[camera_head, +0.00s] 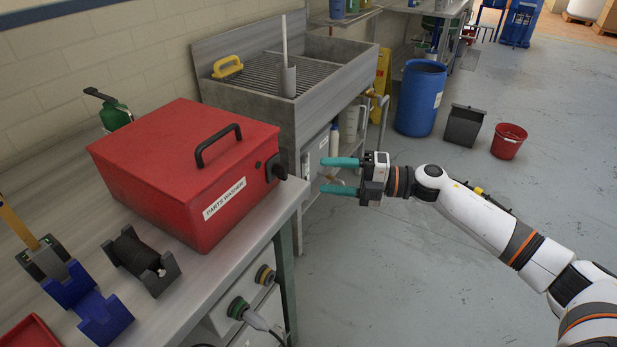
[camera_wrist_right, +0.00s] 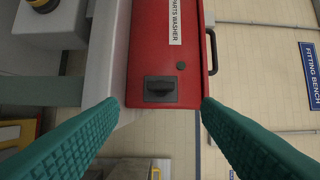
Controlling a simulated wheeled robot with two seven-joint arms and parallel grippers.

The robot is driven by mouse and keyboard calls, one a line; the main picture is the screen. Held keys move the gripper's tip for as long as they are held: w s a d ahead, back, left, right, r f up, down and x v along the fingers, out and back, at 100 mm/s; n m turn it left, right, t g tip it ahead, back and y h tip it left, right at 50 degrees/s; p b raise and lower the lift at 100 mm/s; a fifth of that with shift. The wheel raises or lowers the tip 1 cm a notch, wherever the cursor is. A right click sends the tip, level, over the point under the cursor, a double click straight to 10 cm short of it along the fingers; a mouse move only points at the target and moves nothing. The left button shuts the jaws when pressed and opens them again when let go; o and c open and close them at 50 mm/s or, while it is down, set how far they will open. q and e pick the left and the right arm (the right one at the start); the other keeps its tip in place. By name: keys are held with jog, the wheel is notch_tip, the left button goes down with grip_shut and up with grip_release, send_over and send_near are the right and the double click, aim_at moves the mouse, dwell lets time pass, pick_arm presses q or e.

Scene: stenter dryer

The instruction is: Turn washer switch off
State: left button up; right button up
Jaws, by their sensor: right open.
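The red parts washer box (camera_head: 190,165) with its white "PARTS WASHER" label stands on the metal bench at left. Its black rotary switch (camera_head: 277,168) is on the box's right-hand end. In the right wrist view, the switch (camera_wrist_right: 160,89) is a dark knob on a square plate, its grip bar lying across the picture. My right gripper (camera_head: 324,175) is open and empty, its teal fingers pointing at the switch with a gap between. In the right wrist view, the fingers (camera_wrist_right: 158,102) lie either side of the switch's plate, apart from it. My left gripper is not in view.
The washer's black handle (camera_head: 218,145) is on the lid. A metal sink (camera_head: 340,75) stands behind the box. A blue drum (camera_head: 420,98), dark bin (camera_head: 464,125) and red bucket (camera_head: 508,142) stand on the floor. The floor around my right arm is clear.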

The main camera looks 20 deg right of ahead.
jog(key=v, duration=0.3)
jog(key=shift+s+d, duration=0.15)
jog(key=shift+d, duration=0.1)
